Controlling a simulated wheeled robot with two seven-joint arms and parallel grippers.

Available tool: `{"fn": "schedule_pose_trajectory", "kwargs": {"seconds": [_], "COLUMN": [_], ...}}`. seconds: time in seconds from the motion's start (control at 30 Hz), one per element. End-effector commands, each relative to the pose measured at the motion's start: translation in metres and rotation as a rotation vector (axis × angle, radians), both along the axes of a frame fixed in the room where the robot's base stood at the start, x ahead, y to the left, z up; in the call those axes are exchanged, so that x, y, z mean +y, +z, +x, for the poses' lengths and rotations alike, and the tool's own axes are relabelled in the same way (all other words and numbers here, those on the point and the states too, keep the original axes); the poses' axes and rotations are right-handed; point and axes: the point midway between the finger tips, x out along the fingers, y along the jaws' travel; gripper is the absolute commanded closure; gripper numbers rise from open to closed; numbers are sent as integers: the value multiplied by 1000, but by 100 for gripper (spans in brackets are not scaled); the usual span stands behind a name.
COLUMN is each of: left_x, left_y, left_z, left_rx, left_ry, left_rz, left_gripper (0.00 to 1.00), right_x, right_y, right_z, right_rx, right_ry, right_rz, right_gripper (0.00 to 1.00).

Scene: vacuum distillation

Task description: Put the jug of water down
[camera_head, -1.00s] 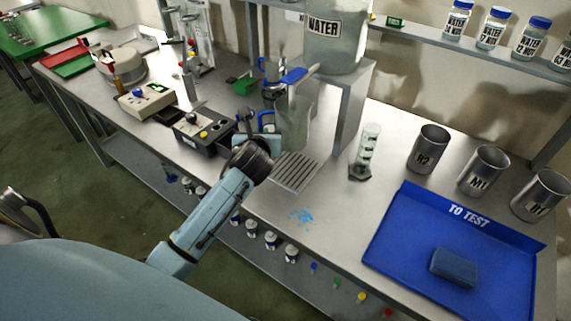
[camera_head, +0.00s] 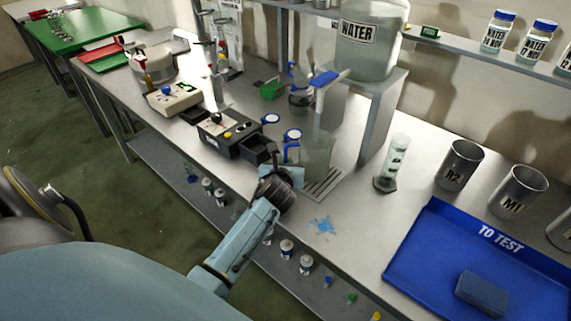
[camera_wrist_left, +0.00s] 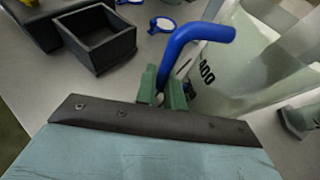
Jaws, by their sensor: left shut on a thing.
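The jug (camera_head: 316,150) is clear, with a blue handle, and stands out faintly at the slatted drip grate (camera_head: 325,184) on the bench. My left gripper (camera_head: 288,167) is shut on the jug's handle, on the jug's left side. In the left wrist view the green fingertips (camera_wrist_left: 164,88) close around the lower part of the blue handle (camera_wrist_left: 200,33). The clear wall of the jug (camera_wrist_left: 245,65) with dark markings shows to the right. The jug looks about upright. I cannot tell whether its base touches the grate. My right gripper is not in view.
The large water tank (camera_head: 372,50) stands on a raised stand (camera_head: 378,118) behind the jug. A black device with an open drawer (camera_head: 256,150) is close on the left. A graduated cylinder (camera_head: 392,165) and a blue tray (camera_head: 430,262) are to the right. Bare bench lies between.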

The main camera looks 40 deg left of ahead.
Motion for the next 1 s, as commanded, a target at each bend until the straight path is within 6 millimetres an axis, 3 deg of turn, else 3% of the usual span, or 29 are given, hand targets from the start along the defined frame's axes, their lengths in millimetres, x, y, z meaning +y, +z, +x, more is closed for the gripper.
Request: {"fn": "schedule_pose_trajectory", "kwargs": {"seconds": [0.17,0.2,0.33,0.67,1.0], "left_x": [0,0,0,0,-25], "left_y": [-3,-3,-3,1,23], "left_z": [0,0,0,0,-45], "left_rx": [-1,0,0,-1,0], "left_ry": [0,0,0,1,-1], "left_rz": [2,1,0,-2,0], "left_gripper": [100,85,68,68,68], "right_x": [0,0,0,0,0], "right_y": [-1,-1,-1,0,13], "right_z": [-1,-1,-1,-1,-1], "right_rx": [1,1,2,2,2], "right_ry": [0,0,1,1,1], "right_rz": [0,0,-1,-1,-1], "right_gripper": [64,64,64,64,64]}}
